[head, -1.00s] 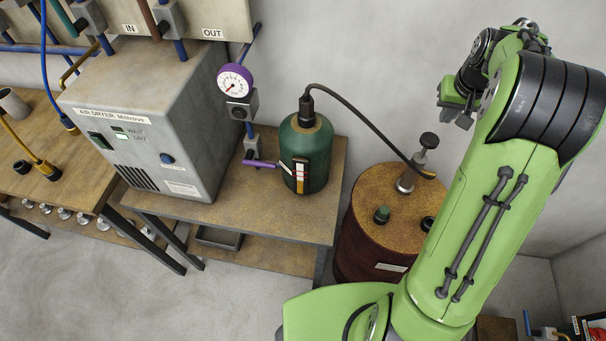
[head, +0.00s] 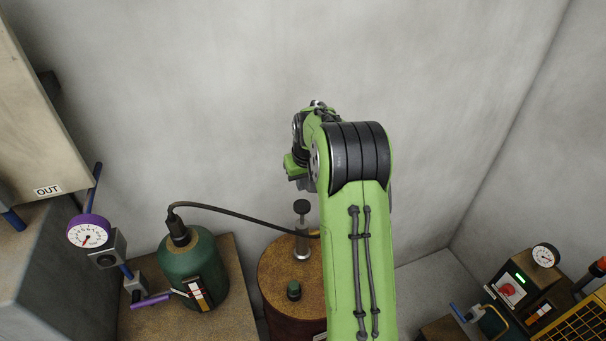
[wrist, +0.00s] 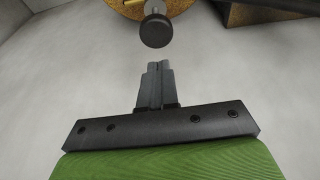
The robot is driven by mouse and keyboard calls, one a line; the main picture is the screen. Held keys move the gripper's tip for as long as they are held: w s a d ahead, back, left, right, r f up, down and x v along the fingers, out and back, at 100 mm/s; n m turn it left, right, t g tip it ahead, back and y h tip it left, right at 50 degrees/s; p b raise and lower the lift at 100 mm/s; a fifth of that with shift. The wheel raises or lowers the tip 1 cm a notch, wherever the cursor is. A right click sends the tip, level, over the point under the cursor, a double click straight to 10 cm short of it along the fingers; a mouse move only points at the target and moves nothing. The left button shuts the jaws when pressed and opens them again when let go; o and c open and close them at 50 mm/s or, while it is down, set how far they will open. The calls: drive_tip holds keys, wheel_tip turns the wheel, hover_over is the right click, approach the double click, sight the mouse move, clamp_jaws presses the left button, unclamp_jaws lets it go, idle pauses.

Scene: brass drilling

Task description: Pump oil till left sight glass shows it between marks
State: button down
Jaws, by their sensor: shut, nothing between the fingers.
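The green oil reservoir (head: 194,265) stands on the table at lower left in the head view. Its sight glass (head: 199,293) has a pale strip with red and yellowish bands; the oil level is too small to tell. A black hose runs from the reservoir's top to the hand pump (head: 302,247) on the rusty drum (head: 270,270). The pump's black knob (head: 302,207) is raised on its rod, and it also shows in the wrist view (wrist: 155,30). My gripper (wrist: 158,65) is shut and empty, pointing toward the knob but apart from it. In the head view my arm partly hides it.
A green cap (head: 294,290) sits on the drum's top. A purple gauge (head: 89,231) and purple-handled valve (head: 151,300) are left of the reservoir. A machine with a gauge (head: 545,256) and red button stands at lower right. Bare walls enclose the corner behind.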

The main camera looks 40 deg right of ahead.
sight(303, 208)
drive_tip(key=x, duration=0.4)
drive_tip(key=s+x, duration=0.1)
drive_tip(key=x, duration=0.1)
drive_tip(key=shift+s+a+f, duration=0.1)
drive_tip(key=shift+f, duration=0.15)
wheel_tip(303, 208, down, 6)
drive_tip(key=b, duration=0.4)
drive_tip(key=shift+s+r, duration=0.1)
drive_tip(key=shift+r, duration=0.15)
drive_tip(key=shift+s+a+r, duration=0.1)
drive_tip(key=shift+s+r, duration=0.05)
